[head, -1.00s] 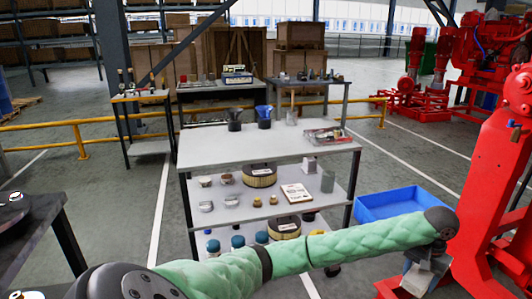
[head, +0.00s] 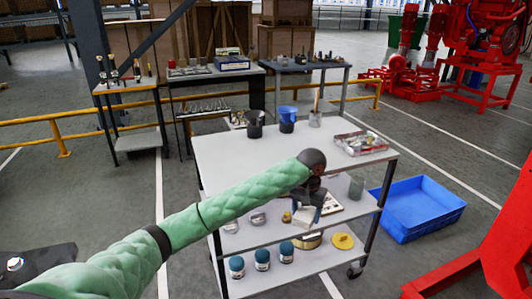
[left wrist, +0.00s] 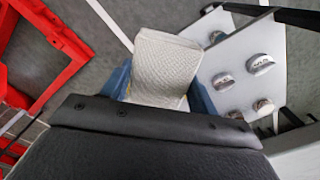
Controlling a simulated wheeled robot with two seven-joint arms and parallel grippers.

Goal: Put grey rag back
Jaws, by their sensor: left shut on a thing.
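My left gripper (head: 308,205) is shut on the grey rag (head: 303,216), in front of the cart's middle shelf in the head view. In the left wrist view the rag (left wrist: 165,68) is a pale, textured, folded piece between the blue fingers, clear of the shelf items beside it. The cart (head: 225,150) has a pale top and two lower shelves. My left forearm and hand hide part of its middle shelf. My right gripper is not in view.
Dark and blue cups (head: 287,119) and a metal tray of parts (head: 360,143) stand on the cart top. Blue-lidded jars (head: 262,259) stand on the bottom shelf. A blue bin (head: 420,208) lies on the floor at right, near a red frame (head: 480,250).

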